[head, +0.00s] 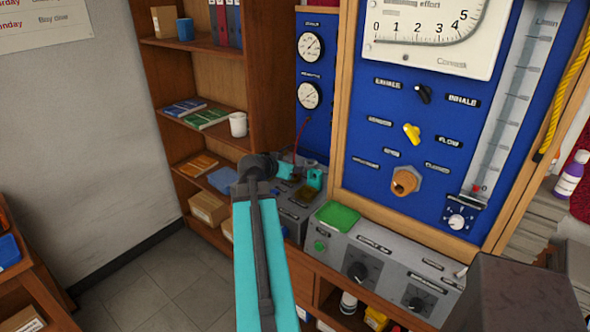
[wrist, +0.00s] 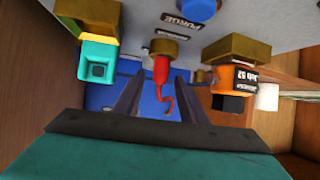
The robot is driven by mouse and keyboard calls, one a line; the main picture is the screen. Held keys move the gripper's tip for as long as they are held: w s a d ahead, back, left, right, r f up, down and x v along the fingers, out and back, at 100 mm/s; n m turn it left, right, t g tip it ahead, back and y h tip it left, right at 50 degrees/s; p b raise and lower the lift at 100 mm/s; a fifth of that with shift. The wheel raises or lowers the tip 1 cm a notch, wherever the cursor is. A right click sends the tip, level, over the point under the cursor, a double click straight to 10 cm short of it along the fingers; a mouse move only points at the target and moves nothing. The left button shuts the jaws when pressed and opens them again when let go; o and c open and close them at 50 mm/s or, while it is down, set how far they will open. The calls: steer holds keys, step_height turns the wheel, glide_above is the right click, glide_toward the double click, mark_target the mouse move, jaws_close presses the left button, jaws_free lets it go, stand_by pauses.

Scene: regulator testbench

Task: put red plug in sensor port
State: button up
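The red plug (wrist: 161,70) shows in the wrist view with its thin red cable curling from it. Its end meets a brass fitting (wrist: 163,48) on a grey panel; I cannot tell how deep it sits or whether this fitting is the sensor port. My gripper (wrist: 160,86) is open, with one dark finger on each side of the plug and cable and visible gaps. In the head view my arm hides most of the gripper and the plug. A thin red cable (head: 301,136) rises there beside the blue panel.
In the wrist view, a teal block (wrist: 97,65) is at left and an orange and black connector (wrist: 233,82) at right, both close to the fingers. A blue button (wrist: 196,7) is above. A grey control box (head: 365,262) stands right of my arm.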

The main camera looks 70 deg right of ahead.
steer(key=shift+b+v, duration=0.5)
steer(key=shift+v, duration=2.25)
steer(key=shift+w, duration=0.1)
